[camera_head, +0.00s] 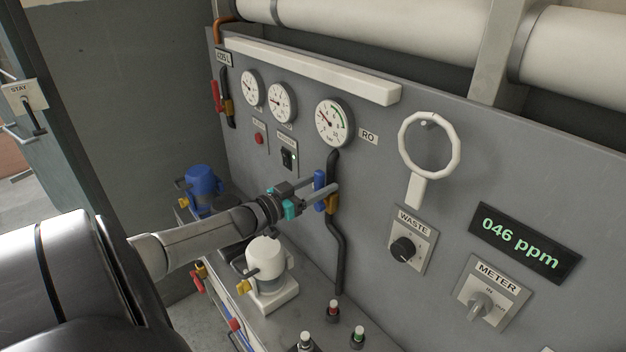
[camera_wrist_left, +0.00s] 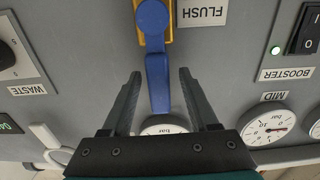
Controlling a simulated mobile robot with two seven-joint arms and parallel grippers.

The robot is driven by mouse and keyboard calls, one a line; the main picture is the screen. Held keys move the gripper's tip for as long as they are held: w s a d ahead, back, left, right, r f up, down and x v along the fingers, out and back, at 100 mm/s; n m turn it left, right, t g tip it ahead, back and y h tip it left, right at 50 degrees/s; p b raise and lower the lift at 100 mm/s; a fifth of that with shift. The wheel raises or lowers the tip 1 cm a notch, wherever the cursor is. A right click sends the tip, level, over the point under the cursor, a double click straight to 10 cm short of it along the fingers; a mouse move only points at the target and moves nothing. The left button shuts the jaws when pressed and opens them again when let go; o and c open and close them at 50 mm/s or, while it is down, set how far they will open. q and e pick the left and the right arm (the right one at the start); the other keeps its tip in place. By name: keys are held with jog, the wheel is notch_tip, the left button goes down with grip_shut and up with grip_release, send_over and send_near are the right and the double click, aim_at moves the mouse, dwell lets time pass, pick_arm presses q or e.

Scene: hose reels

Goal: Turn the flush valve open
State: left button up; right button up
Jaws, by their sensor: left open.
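The flush valve shows in the left wrist view as a blue lever (camera_wrist_left: 157,80) on a brass body (camera_wrist_left: 167,32), beside an upside-down FLUSH label (camera_wrist_left: 203,12). The lever runs in line with the pipe, its free end between the two fingers. In the head view the blue lever (camera_head: 319,180) and brass body (camera_head: 332,203) sit on a dark vertical pipe. My left gripper (camera_head: 327,188) is at the valve, open, with a finger on either side of the lever and gaps visible in the wrist view. My right gripper is not in view.
The grey panel carries gauges (camera_head: 333,122), a booster switch (camera_head: 288,158), a WASTE knob (camera_head: 403,249), a METER knob (camera_head: 481,305) and a white ring (camera_head: 429,146). A white-topped pump (camera_head: 266,270) stands below my left arm. Small fittings (camera_head: 333,310) stand on the ledge.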

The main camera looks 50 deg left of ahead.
pick_arm(q)
jog(key=shift+s, duration=0.15)
jog(key=s+a+p, duration=0.1)
jog(key=s, duration=1.4)
jog(key=shift+a, duration=0.15)
dwell(0.4)
